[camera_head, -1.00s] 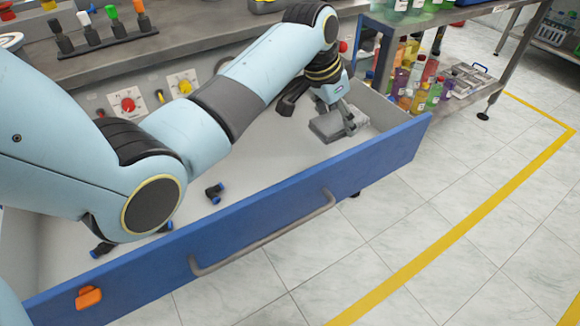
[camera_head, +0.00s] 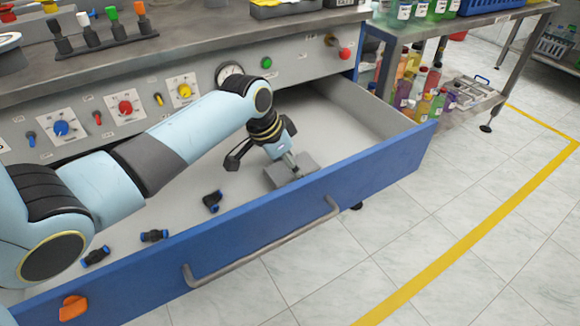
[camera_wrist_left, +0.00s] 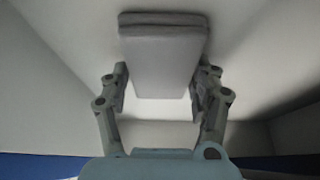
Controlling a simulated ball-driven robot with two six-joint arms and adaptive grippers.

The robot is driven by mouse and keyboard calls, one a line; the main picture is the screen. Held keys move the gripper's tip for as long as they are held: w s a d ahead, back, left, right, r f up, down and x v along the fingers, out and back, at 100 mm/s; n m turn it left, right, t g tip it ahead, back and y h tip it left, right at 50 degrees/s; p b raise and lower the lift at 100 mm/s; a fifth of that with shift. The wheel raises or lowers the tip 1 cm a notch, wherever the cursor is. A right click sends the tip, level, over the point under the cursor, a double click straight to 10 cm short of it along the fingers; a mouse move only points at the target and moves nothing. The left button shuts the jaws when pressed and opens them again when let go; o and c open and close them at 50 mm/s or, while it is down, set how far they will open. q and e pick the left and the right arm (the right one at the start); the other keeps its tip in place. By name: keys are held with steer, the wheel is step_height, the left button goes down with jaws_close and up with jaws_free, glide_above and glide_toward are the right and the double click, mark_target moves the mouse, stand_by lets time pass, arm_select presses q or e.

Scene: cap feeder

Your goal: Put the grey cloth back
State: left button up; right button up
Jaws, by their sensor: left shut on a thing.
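The grey cloth (camera_head: 281,174) is a folded block low inside the open drawer (camera_head: 330,210), near its blue front wall. My left gripper (camera_head: 291,167) reaches down into the drawer and is shut on the cloth. In the left wrist view the cloth (camera_wrist_left: 163,55) sits between the two fingers of my left gripper (camera_wrist_left: 160,92), one at each side. I cannot tell whether the cloth touches the drawer floor. My right gripper is not in view.
Several black and blue fittings (camera_head: 212,201) lie on the drawer floor to the left. The drawer's right end (camera_head: 350,110) is clear. A control panel (camera_head: 150,105) stands behind the drawer. A cart with bottles (camera_head: 430,90) stands at the right.

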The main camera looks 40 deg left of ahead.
arm_select(q)
steer(key=o, duration=1.2)
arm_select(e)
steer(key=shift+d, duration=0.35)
arm_select(q)
steer(key=p+v, duration=0.4)
steer(key=v, duration=0.8)
steer(key=shift+p, duration=0.3)
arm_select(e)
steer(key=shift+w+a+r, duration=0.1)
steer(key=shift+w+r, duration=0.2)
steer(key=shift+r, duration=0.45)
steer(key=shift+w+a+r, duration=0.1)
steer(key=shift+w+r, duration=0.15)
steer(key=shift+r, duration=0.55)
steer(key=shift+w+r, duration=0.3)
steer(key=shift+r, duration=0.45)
arm_select(q)
steer(key=shift+r, duration=0.2)
